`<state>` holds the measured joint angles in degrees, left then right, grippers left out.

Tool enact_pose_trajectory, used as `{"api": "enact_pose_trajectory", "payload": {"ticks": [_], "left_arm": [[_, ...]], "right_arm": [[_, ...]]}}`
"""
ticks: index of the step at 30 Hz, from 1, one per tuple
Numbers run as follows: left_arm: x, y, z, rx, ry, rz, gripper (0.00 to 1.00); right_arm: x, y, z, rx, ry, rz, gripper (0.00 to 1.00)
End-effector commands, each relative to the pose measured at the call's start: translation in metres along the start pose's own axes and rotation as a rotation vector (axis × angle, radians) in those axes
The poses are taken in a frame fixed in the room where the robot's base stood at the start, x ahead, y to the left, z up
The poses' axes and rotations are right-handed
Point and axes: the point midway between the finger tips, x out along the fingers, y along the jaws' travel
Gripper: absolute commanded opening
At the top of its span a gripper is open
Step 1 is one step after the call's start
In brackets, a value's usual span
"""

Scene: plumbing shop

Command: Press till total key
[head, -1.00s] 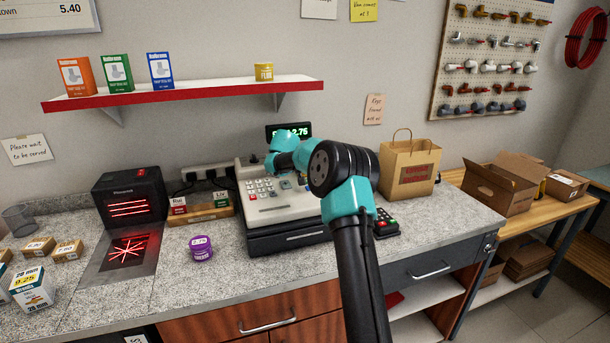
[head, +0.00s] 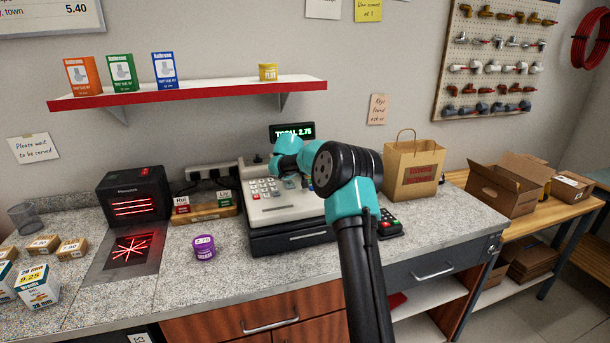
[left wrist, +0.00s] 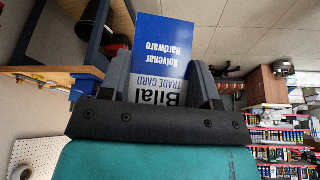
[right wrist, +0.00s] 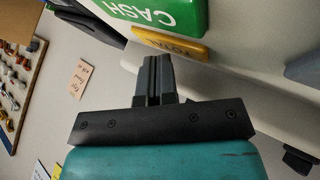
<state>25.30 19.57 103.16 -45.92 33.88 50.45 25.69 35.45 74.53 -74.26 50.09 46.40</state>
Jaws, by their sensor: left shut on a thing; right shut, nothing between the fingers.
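The till (head: 290,212) stands on the counter, and its display (head: 292,132) reads TOTAL 2.75. My right arm reaches over the till and hides part of its keys in the head view. In the right wrist view my right gripper (right wrist: 157,62) is shut and empty, its fingertips close to the lower edge of a yellow key (right wrist: 168,45). I cannot tell whether they touch it. A green CASH key (right wrist: 155,14) is beside the yellow one. My left gripper (left wrist: 165,85) is shut on a blue and white trade card (left wrist: 163,48) marked Bilal; it is outside the head view.
A purple tub (head: 204,247) stands left of the till, near the scanner (head: 133,196). A card terminal (head: 389,224) and paper bag (head: 413,168) are to the right. Small boxes (head: 72,248) lie at far left. The front counter strip is mostly clear.

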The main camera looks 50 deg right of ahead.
Motion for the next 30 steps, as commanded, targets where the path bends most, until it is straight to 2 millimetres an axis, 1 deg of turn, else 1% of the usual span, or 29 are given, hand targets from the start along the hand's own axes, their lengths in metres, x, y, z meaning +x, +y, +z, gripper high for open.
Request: {"api": "enact_pose_trajectory", "payload": {"ticks": [10, 20, 30], "left_arm": [[0.000, 0.000, 0.000, 0.000, 0.000, 0.000, 0.35], [0.000, 0.000, 0.000, 0.000, 0.000, 0.000, 0.35], [0.000, 0.000, 0.000, 0.000, 0.000, 0.000, 0.35]], "right_arm": [[-0.007, 0.005, -0.005, 0.001, 0.000, 0.000, 0.00], [-0.008, 0.006, -0.006, 0.000, 0.000, 0.000, 0.00], [-0.023, 0.016, -0.017, 0.001, 0.002, -0.001, 0.00]]}}
